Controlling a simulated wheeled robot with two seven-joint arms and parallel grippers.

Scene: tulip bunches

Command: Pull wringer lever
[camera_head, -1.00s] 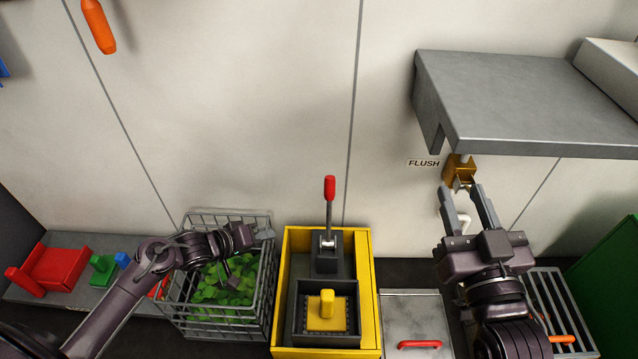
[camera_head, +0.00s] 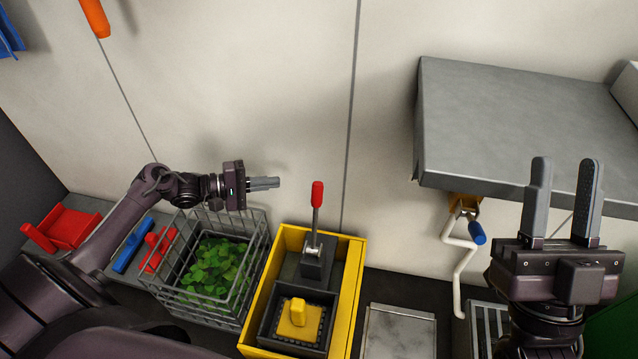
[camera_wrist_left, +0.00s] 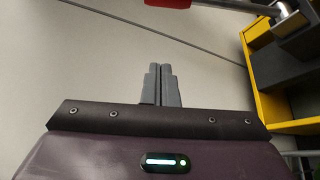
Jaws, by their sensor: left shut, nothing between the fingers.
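The wringer lever (camera_head: 316,212) has a red grip on a grey rod. It stands nearly upright on a dark block at the back of the yellow wringer box (camera_head: 350,305). In the left wrist view the red grip (camera_wrist_left: 168,3) shows at the top edge, beyond my fingertips. My left gripper (camera_head: 278,183) is shut and empty, to the left of the red grip at about its height, with a gap between. It also shows shut in the left wrist view (camera_wrist_left: 160,68). My right gripper (camera_head: 566,165) is open and empty, below the grey shelf at the right.
A wire basket (camera_head: 262,262) with green leaves stands below my left gripper. A yellow press plate (camera_head: 299,318) lies in the box. A grey shelf (camera_head: 520,110) juts out at upper right, with a white crank (camera_head: 458,262) with blue grip below it. Red (camera_head: 72,226) and blue (camera_head: 132,245) things lie left.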

